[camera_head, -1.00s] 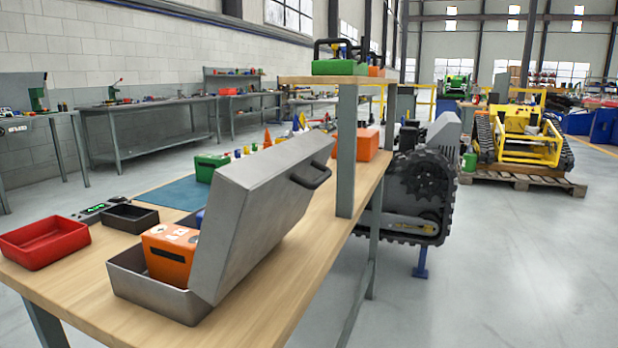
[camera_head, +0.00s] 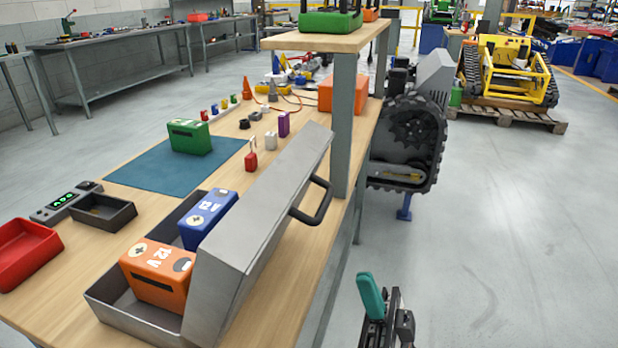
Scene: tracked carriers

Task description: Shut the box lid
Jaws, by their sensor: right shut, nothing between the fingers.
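The grey metal box (camera_head: 105,307) stands on the wooden workbench with its lid (camera_head: 262,205) raised and tilted to the right. The lid has a black handle (camera_head: 318,204) on its outer face. Inside the box are an orange 12V battery (camera_head: 157,274) and a blue battery (camera_head: 207,216). My right gripper (camera_head: 385,300) shows at the bottom, to the right of the bench and apart from the lid; it is shut and empty. My left gripper is not in view.
A red tray (camera_head: 28,252), a small black tray (camera_head: 104,213) and a grey meter (camera_head: 65,200) lie left of the box. A green battery (camera_head: 190,137) sits on a blue mat (camera_head: 150,172). A shelf post (camera_head: 345,125) stands close behind the lid.

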